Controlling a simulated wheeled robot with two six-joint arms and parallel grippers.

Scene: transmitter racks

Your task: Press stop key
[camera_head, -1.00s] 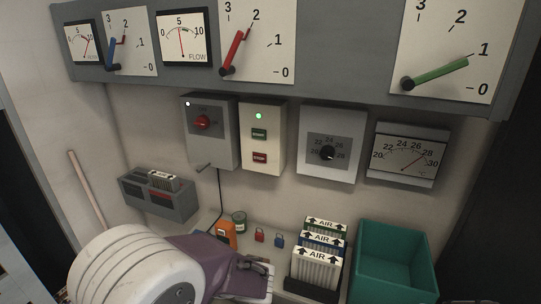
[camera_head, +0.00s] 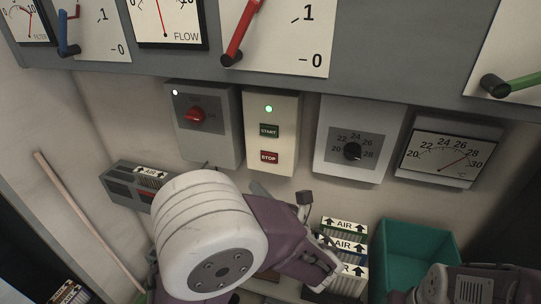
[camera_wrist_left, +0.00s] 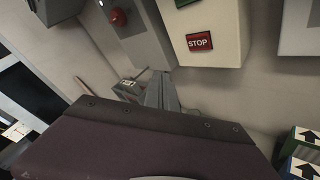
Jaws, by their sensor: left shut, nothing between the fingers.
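The red STOP key (camera_head: 269,157) is on the cream control box (camera_head: 287,108), below the dark green START key (camera_head: 268,131). The STOP key also shows in the left wrist view (camera_wrist_left: 199,41). A green lamp (camera_head: 268,109) is lit above the keys. My left gripper (camera_head: 262,190) is shut and empty, with its grey fingers below the STOP key in the head view. In the left wrist view the fingers (camera_wrist_left: 160,92) are below and left of the key, apart from it.
A grey box with a red knob (camera_head: 196,115) is left of the control box. A box with a black knob (camera_head: 352,151) is to the right. Below stand AIR filters (camera_head: 345,224) and a green bin (camera_head: 448,244). A gauge panel (camera_head: 360,74) overhangs above.

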